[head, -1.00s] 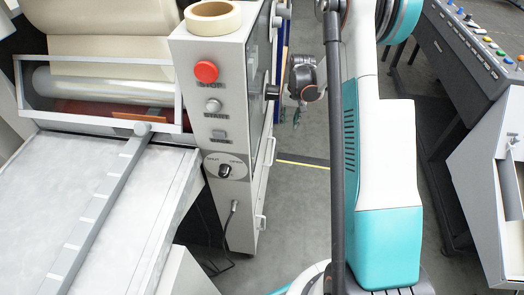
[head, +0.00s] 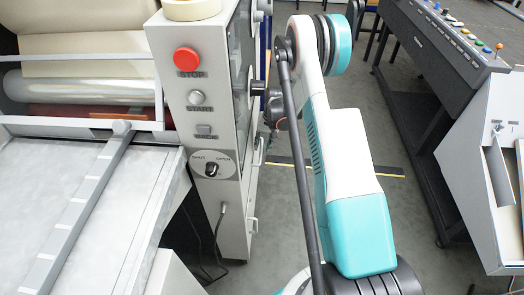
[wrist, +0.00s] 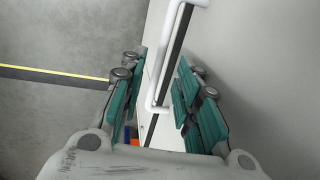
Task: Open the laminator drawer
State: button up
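The laminator (head: 228,110) stands at left in the head view, with a tall grey control cabinet. Two pale bar handles show on its right side, an upper handle (head: 258,151) and a lower handle (head: 252,225). In the wrist view a white bar handle (wrist: 166,62) stands out from a pale front with a dark gap along it. My gripper (wrist: 160,66) is open, with green finger pads on either side of that handle. I cannot tell whether either pad touches it. In the head view the gripper is mostly hidden beside the cabinet, behind my arm.
A red stop button (head: 187,59) and a shut/open knob (head: 211,170) are on the cabinet front. A grey console (head: 430,60) and a pale bin (head: 480,170) stand at right. Grey floor with a yellow-black strip (head: 385,170) lies between.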

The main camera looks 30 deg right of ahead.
jog(key=shift+w+a+f+b, duration=0.1)
jog(key=shift+f+b, duration=0.1)
jog(key=shift+f, duration=0.5)
jog(key=shift+w+a+f+b, duration=0.1)
jog(key=shift+f+b, duration=0.05)
jog(key=shift+f, duration=0.5)
jog(key=shift+c, duration=0.2)
grip_shut()
jog(key=shift+s, duration=0.1)
jog(key=s+d, duration=0.7)
jog(key=d, duration=0.4)
jog(key=s+d, duration=0.8)
jog(key=d, duration=0.4)
jog(key=shift+s, duration=0.3)
jog(key=shift+o, duration=0.2)
grip_release()
